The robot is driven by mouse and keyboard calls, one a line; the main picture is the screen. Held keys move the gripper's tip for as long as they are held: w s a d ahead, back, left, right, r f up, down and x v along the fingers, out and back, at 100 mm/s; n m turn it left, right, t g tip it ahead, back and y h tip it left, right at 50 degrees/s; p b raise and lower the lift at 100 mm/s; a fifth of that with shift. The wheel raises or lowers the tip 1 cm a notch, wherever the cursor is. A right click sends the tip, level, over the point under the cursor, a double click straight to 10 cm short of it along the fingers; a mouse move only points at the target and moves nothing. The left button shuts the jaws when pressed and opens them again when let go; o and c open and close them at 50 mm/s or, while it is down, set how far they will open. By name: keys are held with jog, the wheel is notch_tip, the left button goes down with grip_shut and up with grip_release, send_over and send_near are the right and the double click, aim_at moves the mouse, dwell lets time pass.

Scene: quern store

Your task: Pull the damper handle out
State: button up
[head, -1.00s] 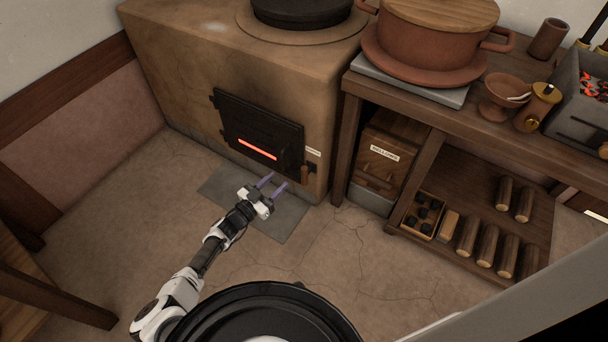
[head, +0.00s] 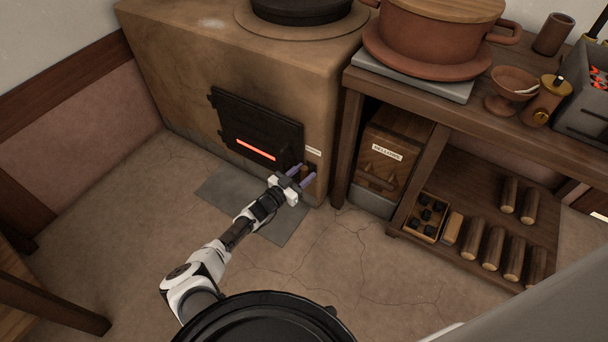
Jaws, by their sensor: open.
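The damper handle (head: 305,171) is a small brown wooden grip low on the right side of the stove front, under a small pale label (head: 313,152). My gripper (head: 302,175) is open, with its two purple fingers reaching toward the stove, one on either side of the handle in the picture. Whether the fingers touch the handle or how deep they reach around it I cannot tell. The lower part of the handle is partly hidden by the gripper.
The clay stove (head: 185,85) has a dark fire door (head: 262,128) with a glowing slot just left of the handle. A wooden bench (head: 350,115) stands close on the right, with a bellows box (head: 388,160) beneath. A grey floor plate (head: 225,200) lies below; the floor is clear.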

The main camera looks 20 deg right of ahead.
jog(key=shift+w+d, duration=0.15)
jog(key=shift+d, duration=0.2)
jog(key=shift+c, duration=0.3)
grip_shut()
jog(key=shift+a+r, duration=0.15)
jog(key=shift+a, duration=0.15)
jog(key=s+d+p+v, duration=0.1)
jog(key=p+v, duration=0.4)
jog(key=v, duration=0.2)
jog(key=shift+s+a+f, duration=0.2)
jog(key=shift+s+a, duration=0.2)
jog(key=shift+s, duration=0.1)
jog(key=shift+o, duration=0.3)
grip_release()
jog(key=shift+a, duration=0.1)
jog(key=shift+r, duration=0.1)
